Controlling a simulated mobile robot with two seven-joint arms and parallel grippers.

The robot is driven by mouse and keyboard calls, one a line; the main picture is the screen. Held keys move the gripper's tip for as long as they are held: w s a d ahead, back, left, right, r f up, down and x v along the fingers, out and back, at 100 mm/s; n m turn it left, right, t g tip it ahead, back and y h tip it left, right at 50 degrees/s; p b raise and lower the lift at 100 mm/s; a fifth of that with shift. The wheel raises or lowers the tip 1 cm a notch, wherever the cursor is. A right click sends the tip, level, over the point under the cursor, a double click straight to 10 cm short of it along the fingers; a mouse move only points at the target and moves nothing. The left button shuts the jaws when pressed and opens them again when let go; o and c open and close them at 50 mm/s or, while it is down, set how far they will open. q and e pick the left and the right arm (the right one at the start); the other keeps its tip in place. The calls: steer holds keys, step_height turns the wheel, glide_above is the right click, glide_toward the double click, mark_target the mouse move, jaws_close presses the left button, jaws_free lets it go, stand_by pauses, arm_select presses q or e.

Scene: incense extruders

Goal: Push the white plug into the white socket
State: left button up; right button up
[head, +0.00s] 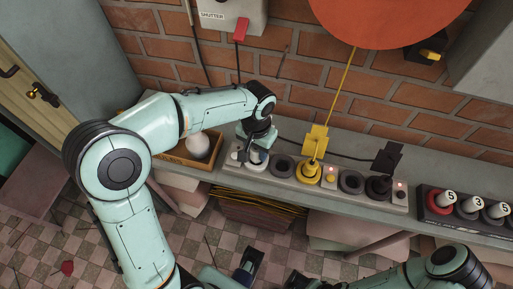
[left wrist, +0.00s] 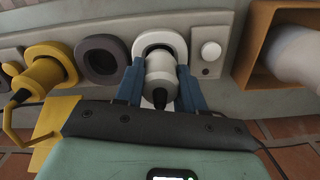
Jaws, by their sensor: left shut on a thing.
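The white plug (left wrist: 160,82) is between the blue fingers of my left gripper (left wrist: 160,92), which is shut on it. The plug's front end is at the opening of the white socket (left wrist: 147,42), and the socket's ring shows around it. I cannot tell how deep the plug sits. In the head view my left gripper (head: 257,154) is over the left end of the socket strip, with the white socket's rim (head: 257,166) just below it. What seems to be my right gripper (head: 246,264) is low at the bottom edge, its jaws unclear.
A white button (left wrist: 211,51) is beside the white socket. A wooden box (head: 175,155) with a white round object is to the left.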

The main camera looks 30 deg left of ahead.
arm_select(q)
steer(key=shift+f+b, duration=0.45)
steer(key=shift+f, duration=0.25)
steer(key=o, duration=1.1)
step_height(320, 180, up, 13)
steer(key=p, duration=0.2)
steer(key=shift+r+p, duration=0.15)
steer(key=shift+p, duration=0.15)
